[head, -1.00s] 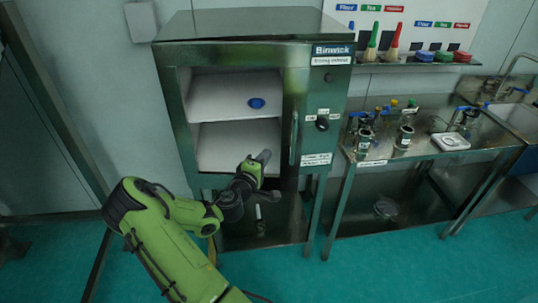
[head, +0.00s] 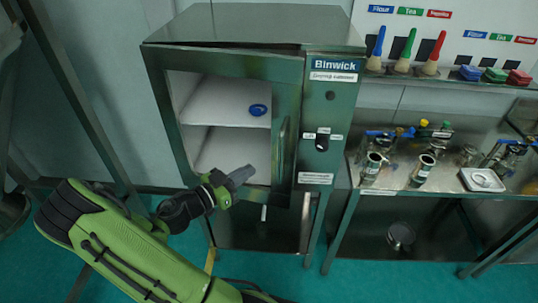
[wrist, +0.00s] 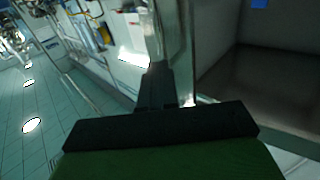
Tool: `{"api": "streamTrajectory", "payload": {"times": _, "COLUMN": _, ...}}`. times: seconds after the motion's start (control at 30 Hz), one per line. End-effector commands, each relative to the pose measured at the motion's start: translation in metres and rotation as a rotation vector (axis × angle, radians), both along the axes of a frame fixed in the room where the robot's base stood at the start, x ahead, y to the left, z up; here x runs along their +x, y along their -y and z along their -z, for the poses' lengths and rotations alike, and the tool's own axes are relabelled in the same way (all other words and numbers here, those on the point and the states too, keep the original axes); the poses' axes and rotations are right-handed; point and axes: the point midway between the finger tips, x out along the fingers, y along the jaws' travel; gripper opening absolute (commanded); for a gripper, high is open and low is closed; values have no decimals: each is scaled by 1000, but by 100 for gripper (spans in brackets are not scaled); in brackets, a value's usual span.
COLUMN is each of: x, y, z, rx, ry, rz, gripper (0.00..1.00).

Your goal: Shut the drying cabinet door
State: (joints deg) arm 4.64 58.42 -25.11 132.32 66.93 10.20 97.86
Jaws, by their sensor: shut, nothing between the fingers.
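A blue round dish (head: 257,110) lies on the upper shelf. A control panel with a black knob (head: 322,141) is right of the door. The floor in front is clear.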

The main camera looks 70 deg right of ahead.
Motion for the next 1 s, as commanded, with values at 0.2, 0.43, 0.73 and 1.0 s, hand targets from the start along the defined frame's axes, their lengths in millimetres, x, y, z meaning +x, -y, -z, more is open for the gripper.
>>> {"api": "streamTrajectory", "payload": {"times": 0.2, "x": -27, "y": 41, "z": -2, "rx": 0, "ry": -1, "rz": 6, "gripper": 0}}
{"api": "streamTrajectory", "payload": {"times": 0.43, "x": -43, "y": 70, "z": -2, "rx": 1, "ry": -1, "rz": 1, "gripper": 0}}
{"api": "streamTrajectory", "payload": {"times": 0.73, "x": -45, "y": 74, "z": 0, "rx": 1, "ry": -1, "rz": -2, "gripper": 0}}
{"api": "streamTrajectory", "payload": {"times": 1.0, "x": -49, "y": 99, "z": 5, "rx": 2, "ry": 4, "rz": -55, "gripper": 0}}
